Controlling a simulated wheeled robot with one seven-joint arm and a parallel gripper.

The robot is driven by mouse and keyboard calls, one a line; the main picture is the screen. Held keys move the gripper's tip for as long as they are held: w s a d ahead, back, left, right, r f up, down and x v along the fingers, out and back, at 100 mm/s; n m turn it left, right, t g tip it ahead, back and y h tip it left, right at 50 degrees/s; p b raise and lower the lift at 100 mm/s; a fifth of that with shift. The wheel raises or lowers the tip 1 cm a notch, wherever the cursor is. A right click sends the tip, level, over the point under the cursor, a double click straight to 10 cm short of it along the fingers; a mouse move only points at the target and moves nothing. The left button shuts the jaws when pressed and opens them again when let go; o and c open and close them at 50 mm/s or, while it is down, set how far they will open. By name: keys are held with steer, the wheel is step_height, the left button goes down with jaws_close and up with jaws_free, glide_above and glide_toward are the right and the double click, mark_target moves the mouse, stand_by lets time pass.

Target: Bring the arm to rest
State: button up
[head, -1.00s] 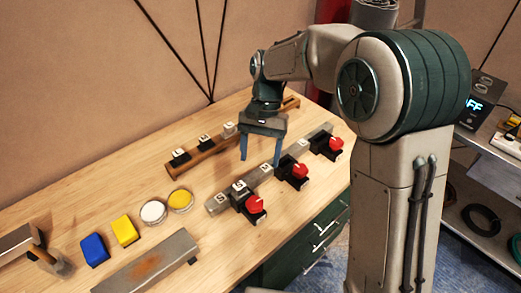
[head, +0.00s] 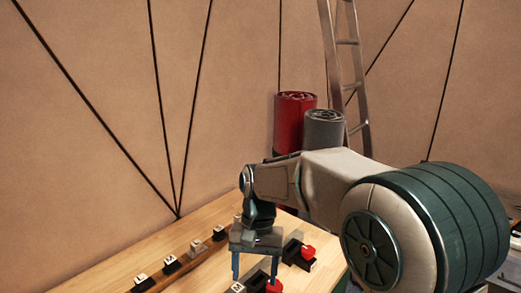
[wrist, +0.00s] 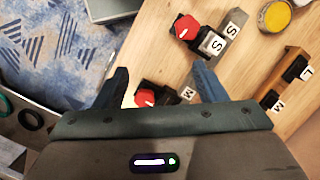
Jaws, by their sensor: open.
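My gripper (head: 255,264) hangs over the wooden table, pointing down, with its two blue fingers apart and nothing between them. In the wrist view the open fingers (wrist: 160,85) straddle the area of a red-knobbed switch (wrist: 146,97) that lies below; I cannot tell the height between them. My arm reaches in from the right in the head view, bent at the elbow.
A metal bar carries red-knobbed switches (head: 306,252) beside the gripper. A wooden rail with labelled black blocks (head: 171,264) lies to the left. Red (head: 295,118) and grey (head: 324,130) rolls and a ladder (head: 349,60) stand behind. A yellow disc (wrist: 274,16) shows in the wrist view.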

steer(key=s+d+n+t, duration=0.1)
steer(key=s+d+t, duration=0.4)
steer(key=s+d, duration=0.7)
steer(key=d, duration=0.4)
steer(key=shift+s+d+r+t+h, duration=0.3)
steer(key=shift+r+t, duration=0.1)
